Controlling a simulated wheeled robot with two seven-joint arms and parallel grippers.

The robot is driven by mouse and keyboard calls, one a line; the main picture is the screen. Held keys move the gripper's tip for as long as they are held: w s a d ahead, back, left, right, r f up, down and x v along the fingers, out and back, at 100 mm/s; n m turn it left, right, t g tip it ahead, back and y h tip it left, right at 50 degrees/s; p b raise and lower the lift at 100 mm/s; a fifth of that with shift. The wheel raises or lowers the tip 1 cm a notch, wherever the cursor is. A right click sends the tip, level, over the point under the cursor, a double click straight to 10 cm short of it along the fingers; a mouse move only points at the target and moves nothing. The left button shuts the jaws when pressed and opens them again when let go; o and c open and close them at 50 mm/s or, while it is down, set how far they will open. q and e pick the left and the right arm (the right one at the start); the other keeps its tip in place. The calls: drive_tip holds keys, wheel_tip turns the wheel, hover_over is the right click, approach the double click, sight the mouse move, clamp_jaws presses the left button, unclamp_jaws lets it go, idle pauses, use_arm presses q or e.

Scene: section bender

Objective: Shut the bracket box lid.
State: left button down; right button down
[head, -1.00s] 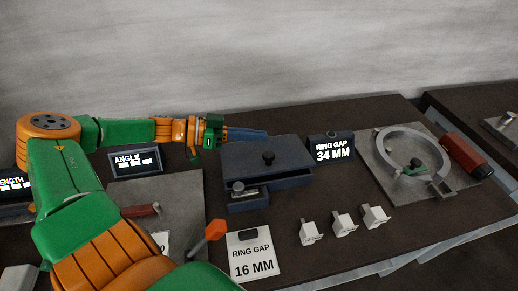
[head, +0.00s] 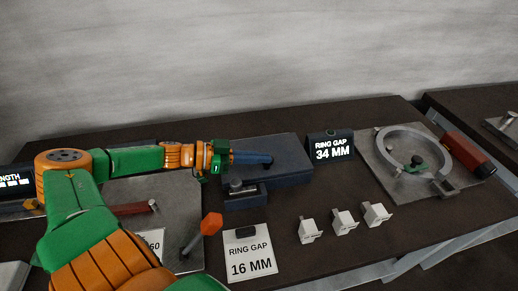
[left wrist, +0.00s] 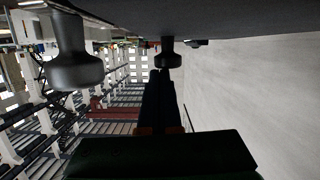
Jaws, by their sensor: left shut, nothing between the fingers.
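The bracket box lid (head: 290,150) is a flat dark blue-grey slab with a dark knob. A lower dark box part (head: 246,200) shows in front of it, with a light metal piece at its top; I cannot tell how far the lid covers the box. My left gripper (head: 270,158) is shut and empty, its blue fingers lying low over the lid at the knob, which they mostly hide. In the left wrist view the shut fingers (left wrist: 160,80) point at a dark knob (left wrist: 168,52); contact is unclear. A larger, nearer knob (left wrist: 75,55) is at left. My right gripper is not in view.
A "RING GAP 34 MM" display (head: 332,147) stands right of the lid. A "RING GAP 16 MM" card (head: 249,255) and an orange-tipped lever (head: 211,224) are in front. Several white brackets (head: 343,222) lie at front right. A ring (head: 385,150) sits on a plate farther right.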

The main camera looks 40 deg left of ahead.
use_arm(q)
drive_tip(key=shift+w+a+f, duration=0.2)
drive_tip(key=shift+w+a, duration=0.05)
drive_tip(key=shift+a+r, duration=0.1)
drive_tip(key=shift+r, duration=0.05)
wheel_tip(320, 180, up, 5)
drive_tip(key=p, duration=0.6)
drive_tip(key=f+p+v, duration=0.1)
drive_tip(key=p+v, duration=0.3)
drive_tip(key=v, duration=0.5)
drive_tip(key=shift+s+a+p, duration=0.15)
drive_tip(key=shift+s+p, duration=0.25)
drive_tip(key=shift+s, duration=0.1)
